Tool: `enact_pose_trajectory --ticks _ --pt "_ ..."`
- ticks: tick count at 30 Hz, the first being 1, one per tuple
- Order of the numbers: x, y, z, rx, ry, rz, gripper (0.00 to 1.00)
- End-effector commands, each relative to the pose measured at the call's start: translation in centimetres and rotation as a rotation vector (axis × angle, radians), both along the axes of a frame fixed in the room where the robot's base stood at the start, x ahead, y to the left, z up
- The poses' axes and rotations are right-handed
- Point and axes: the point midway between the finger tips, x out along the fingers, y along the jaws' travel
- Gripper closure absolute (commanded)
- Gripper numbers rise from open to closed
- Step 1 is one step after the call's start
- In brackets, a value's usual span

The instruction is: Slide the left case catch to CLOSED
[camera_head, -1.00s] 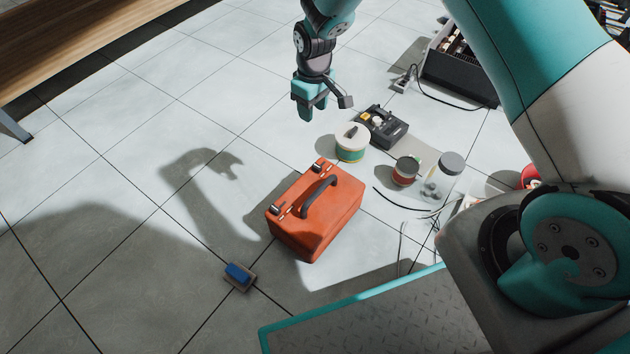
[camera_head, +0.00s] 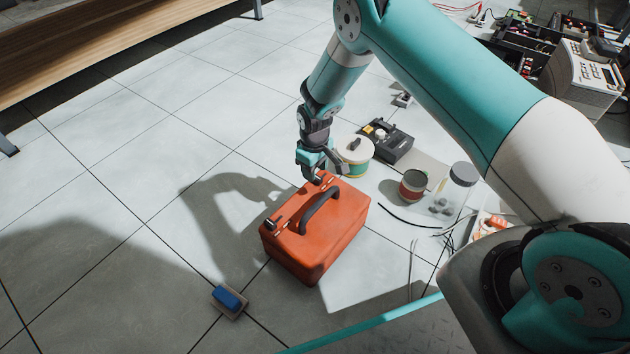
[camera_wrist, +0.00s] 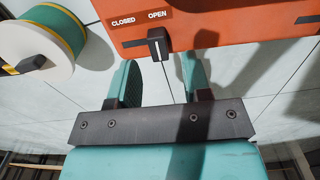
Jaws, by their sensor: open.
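The orange case (camera_head: 335,232) stands on the tiled floor with its black handle up. In the wrist view, the case front (camera_wrist: 225,28) carries the words CLOSED, at left, and OPEN, at right. The black left catch (camera_wrist: 158,44) sits under the word OPEN. My gripper (camera_wrist: 160,68) is open, with one teal finger on each side of the catch's line and the fingertips just short of it; contact cannot be told. In the head view, my gripper (camera_head: 318,174) is at the case's far top edge and partly hides this catch. The other catch (camera_head: 270,224) is at the near end.
A white and green spool (camera_head: 354,156) stands close beyond the case, and shows at left in the wrist view (camera_wrist: 35,50). A black device (camera_head: 387,141), a red tin (camera_head: 413,185) and a clear jar (camera_head: 455,190) are to the right. A blue block (camera_head: 229,298) lies nearer. Floor at left is clear.

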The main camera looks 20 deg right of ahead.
Motion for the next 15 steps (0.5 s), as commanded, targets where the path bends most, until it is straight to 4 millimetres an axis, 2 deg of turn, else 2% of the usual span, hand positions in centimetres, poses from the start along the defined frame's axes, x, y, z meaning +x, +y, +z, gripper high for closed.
enact_pose_trajectory --ticks 1,5,15 --pt "0.0 0.0 -1.1 0.0 0.0 0.0 0.55" --pt "0.0 0.0 -2.2 0.0 0.0 0.0 0.55" --pt "0.0 0.0 -2.5 0.0 0.0 0.0 0.55"
